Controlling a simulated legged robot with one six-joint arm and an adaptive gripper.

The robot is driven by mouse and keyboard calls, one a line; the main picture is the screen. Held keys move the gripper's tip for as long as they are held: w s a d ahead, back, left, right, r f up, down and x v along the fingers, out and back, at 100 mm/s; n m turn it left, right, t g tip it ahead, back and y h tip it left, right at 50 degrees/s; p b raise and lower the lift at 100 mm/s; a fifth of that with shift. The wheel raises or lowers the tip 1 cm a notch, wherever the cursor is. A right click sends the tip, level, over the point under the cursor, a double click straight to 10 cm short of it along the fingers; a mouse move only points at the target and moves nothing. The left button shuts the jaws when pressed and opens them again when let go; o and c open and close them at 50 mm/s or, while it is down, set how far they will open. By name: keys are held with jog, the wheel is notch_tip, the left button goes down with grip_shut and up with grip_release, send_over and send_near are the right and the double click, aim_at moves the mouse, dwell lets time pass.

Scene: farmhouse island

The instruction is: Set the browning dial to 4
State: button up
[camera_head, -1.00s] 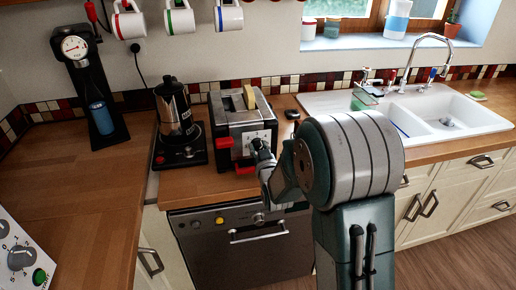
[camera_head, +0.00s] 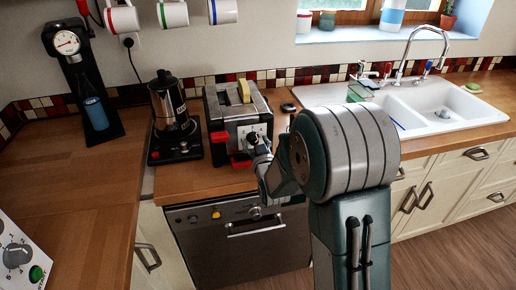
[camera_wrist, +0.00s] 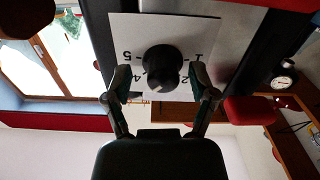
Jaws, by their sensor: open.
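The toaster (camera_head: 222,108) stands on the wooden counter with a slice of bread (camera_head: 244,90) in its top and red levers on its front. Its black browning dial (camera_wrist: 162,62) sits on a white plate (camera_wrist: 205,28) with numbers, upside down in the wrist view. Parts of 5, 4, 2 and 1 show; the dial's pointer cannot be made out. My gripper (camera_wrist: 160,78) is open, one fingertip on each side of the dial, with gaps visible. In the head view my gripper (camera_head: 254,142) is at the toaster's front and partly covers the plate.
A red lever (camera_wrist: 250,110) is close beside one finger in the wrist view. A coffee maker (camera_head: 172,115) stands left of the toaster, and the sink (camera_head: 440,110) is to the right. The dishwasher (camera_head: 238,240) is below the counter edge.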

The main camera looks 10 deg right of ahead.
jog(key=s, duration=1.1)
jog(key=shift+s, duration=0.35)
jog(key=shift+d, duration=0.1)
jog(key=s+r+g, duration=0.2)
jog(key=s+g, duration=0.2)
jog(key=s, duration=0.4)
jog(key=s+r+m+g, duration=0.1)
jog(key=s+r+g, duration=0.2)
jog(key=s, duration=0.5)
jog(key=s+r+g, duration=0.2)
jog(key=s+g, duration=0.3)
jog(key=s, duration=0.3)
jog(key=shift+s+a+r, duration=0.15)
jog(key=shift+a+r, duration=0.05)
jog(key=shift+r, duration=0.05)
